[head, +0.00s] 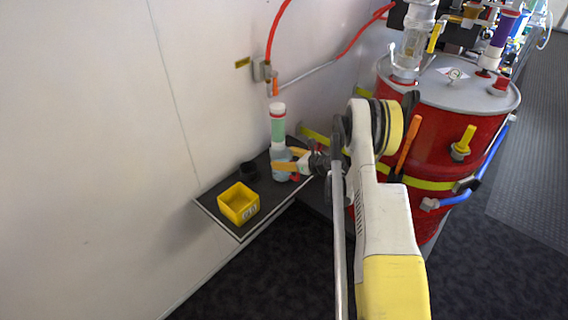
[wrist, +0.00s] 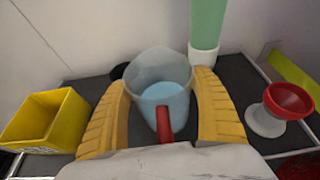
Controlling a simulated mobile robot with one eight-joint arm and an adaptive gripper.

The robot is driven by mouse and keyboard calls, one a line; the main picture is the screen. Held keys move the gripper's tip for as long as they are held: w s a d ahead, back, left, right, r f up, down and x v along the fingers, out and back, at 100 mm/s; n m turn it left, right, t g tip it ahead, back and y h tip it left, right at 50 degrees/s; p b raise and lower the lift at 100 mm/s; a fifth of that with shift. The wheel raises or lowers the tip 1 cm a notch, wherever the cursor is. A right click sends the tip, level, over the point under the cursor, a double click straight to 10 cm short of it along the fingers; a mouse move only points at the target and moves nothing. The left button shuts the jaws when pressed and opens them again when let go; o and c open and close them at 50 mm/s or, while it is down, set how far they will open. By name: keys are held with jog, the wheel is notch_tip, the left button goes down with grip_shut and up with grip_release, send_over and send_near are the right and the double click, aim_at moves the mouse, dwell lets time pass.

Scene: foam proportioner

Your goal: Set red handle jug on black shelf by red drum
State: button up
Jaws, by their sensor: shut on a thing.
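The jug (head: 281,172) is clear, with pale blue liquid inside and a red handle (wrist: 165,124) that faces me. My gripper (head: 287,159) is shut on the jug, with one yellow finger on each side of its body in the wrist view (wrist: 162,92). The jug is upright at the black shelf (head: 265,203); I cannot tell whether its base touches the surface. The red drum (head: 438,138) stands to the right of the shelf, partly hidden by my arm.
A yellow bin (head: 239,203) and a dark round cup (head: 248,171) are left of the jug. A green tube with white ends (head: 278,128) stands close behind it. A red-and-white cup (wrist: 279,108) is at the right in the wrist view. The wall bounds the shelf's back.

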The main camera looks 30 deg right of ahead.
jog(key=shift+f, duration=0.35)
jog(key=shift+f, duration=0.2)
jog(key=o, duration=1.4)
jog(key=shift+o, duration=0.2)
jog(key=shift+r, duration=0.15)
